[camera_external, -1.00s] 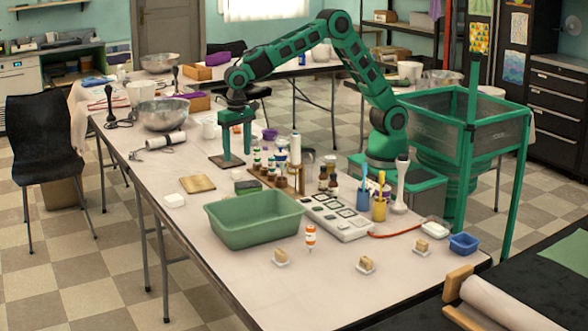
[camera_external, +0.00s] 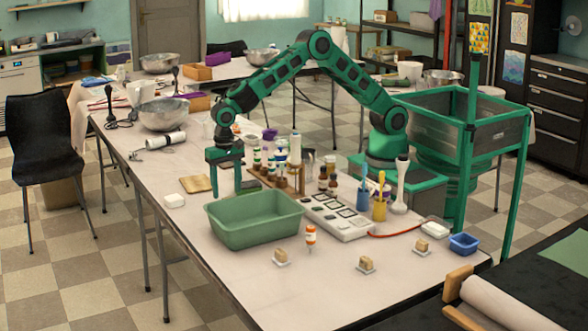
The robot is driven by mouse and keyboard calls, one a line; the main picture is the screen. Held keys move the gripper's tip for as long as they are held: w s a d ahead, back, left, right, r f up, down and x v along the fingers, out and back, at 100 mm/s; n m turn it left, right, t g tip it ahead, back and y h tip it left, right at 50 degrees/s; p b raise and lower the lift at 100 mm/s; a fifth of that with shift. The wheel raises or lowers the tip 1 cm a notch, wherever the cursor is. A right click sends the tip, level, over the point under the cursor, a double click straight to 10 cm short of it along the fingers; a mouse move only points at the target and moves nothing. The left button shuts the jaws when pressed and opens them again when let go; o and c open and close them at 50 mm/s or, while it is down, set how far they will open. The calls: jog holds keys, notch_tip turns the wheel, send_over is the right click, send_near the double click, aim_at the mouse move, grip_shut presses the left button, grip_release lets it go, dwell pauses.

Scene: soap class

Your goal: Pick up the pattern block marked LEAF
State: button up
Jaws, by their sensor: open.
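No marking LEAF is readable in this view, so I cannot tell which piece is the pattern block. A tan flat block (camera_external: 195,184) lies on the table just left of my gripper. A dark green block (camera_external: 249,187) lies just right of it, partly hidden. My gripper (camera_external: 226,189) points down with its two green fingers apart, low over the table between these two pieces. I see nothing held between the fingers. Whether the fingertips touch anything is too small to tell.
A green basin (camera_external: 254,236) stands in front of my gripper. A rack of small bottles (camera_external: 268,178) stands close on the right. A white soap piece (camera_external: 174,200) sits at the left.

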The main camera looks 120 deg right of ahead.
aim_at(227, 197)
notch_tip(227, 197, down, 5)
jog(key=shift+d+r, duration=0.1)
jog(key=shift+d, duration=0.05)
jog(key=c, duration=1.1)
jog(key=shift+c, duration=0.2)
jog(key=shift+r, duration=0.15)
